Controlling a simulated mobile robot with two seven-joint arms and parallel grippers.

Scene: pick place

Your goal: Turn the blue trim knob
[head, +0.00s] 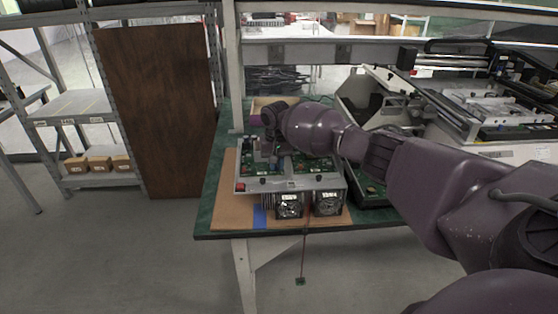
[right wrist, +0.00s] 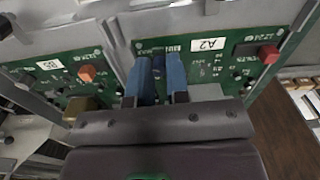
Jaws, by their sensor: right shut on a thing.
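The circuit-board unit (head: 290,184) sits on a brown mat on the table. My right gripper (head: 268,140) reaches down over its left board. In the right wrist view, the two blue-grey fingers (right wrist: 160,82) stand at the left edge of the green board labelled A2 (right wrist: 215,62), close together. They are shut on a small part, which I take to be the blue trim knob. It is almost wholly hidden between the fingers, so its angle cannot be told. My left gripper is in neither view.
An orange-red block (right wrist: 87,74) and a brass-coloured part (right wrist: 84,108) are on the board labelled B5, left of the fingers. A red block (right wrist: 268,54) is on A2's right side. Fans (head: 328,203) line the unit's front. Open equipment stands to the right.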

